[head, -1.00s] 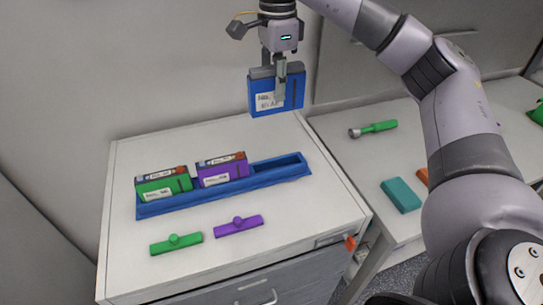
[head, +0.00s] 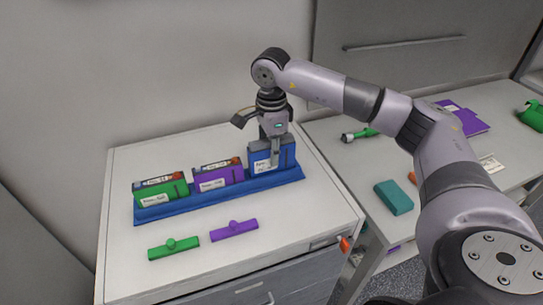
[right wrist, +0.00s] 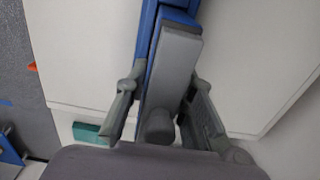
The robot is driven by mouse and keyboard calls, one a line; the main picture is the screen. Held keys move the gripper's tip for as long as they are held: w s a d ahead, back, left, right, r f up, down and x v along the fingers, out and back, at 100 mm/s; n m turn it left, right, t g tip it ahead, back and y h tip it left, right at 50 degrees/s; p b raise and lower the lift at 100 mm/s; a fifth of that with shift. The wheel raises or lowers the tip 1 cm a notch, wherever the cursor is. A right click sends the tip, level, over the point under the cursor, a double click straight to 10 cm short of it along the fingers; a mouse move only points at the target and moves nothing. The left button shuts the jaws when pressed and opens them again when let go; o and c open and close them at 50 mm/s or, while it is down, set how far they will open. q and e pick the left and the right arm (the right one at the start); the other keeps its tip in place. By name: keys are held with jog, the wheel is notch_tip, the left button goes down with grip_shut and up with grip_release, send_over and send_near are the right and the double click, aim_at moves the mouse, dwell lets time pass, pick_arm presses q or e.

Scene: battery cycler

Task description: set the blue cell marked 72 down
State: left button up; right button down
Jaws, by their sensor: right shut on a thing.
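The blue cell (head: 287,156) stands upright in the right-hand slot of the blue tray (head: 225,198). Its white label shows, but the number is too small to read. My right gripper (head: 274,160) is shut on the blue cell from above. In the right wrist view the fingers (right wrist: 158,100) lie on either side of the cell's grey top (right wrist: 177,65). How fully the cell's bottom sits in the slot is hidden. My left gripper is not in view.
A green cell (head: 155,193) and a purple cell (head: 219,179) fill the other slots. A green bar (head: 173,249) and a purple bar (head: 234,230) lie in front. A teal block (head: 393,198) and a green-handled tool (head: 360,134) lie on the right-hand table.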

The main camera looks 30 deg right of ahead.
notch_tip(320, 180, down, 2)
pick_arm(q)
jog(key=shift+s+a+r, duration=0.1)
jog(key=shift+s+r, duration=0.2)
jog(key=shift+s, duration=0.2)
pick_arm(e)
jog(key=shift+f, duration=0.1)
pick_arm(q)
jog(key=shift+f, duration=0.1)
pick_arm(e)
jog(key=shift+f, duration=0.1)
jog(key=c, duration=1.4)
grip_release()
jog(key=shift+o, duration=0.2)
notch_tip(320, 180, up, 11)
jog(key=b, duration=0.3)
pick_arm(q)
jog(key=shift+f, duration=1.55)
pick_arm(e)
jog(key=shift+r, duration=0.55)
